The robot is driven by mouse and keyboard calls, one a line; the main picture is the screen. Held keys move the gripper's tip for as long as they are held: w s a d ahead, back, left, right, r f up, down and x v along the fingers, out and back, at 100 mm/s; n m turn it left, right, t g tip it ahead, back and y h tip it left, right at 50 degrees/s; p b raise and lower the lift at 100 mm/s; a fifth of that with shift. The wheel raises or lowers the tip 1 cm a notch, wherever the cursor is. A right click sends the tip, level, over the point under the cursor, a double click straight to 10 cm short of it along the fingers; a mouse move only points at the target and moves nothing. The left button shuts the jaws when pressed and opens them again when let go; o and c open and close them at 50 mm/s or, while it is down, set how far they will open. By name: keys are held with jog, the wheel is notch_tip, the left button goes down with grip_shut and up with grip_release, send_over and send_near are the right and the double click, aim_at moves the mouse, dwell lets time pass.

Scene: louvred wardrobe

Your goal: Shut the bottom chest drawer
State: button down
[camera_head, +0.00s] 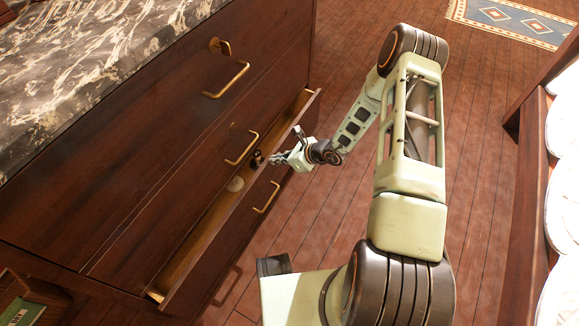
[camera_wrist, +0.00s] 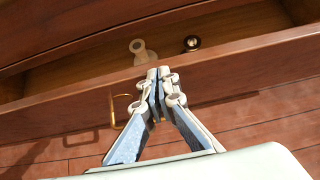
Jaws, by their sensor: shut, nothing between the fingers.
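The bottom chest drawer (camera_head: 215,230) is dark wood and stands partly open, with a gap showing its lighter inside. Its front carries a brass handle (camera_head: 267,197). In the wrist view the drawer front (camera_wrist: 235,75) crosses the picture, with the handle (camera_wrist: 120,108) at left, partly hidden by a finger. My gripper (camera_head: 262,158) is at the top edge of the drawer front, fingers pointing toward the chest. In the wrist view my gripper (camera_wrist: 158,74) has its fingertips together and empty, overlapping the front's upper edge; I cannot tell whether they touch it.
Inside the drawer lie a pale object (camera_wrist: 143,52) and a small dark round item (camera_wrist: 192,43). The closed drawers above have brass handles (camera_head: 228,82) under a marbled top (camera_head: 90,70). A bed (camera_head: 560,150) stands at right. Wooden floor (camera_head: 480,150) lies between.

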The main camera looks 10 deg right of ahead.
jog(key=shift+w+a, duration=0.7)
jog(key=shift+a, duration=0.2)
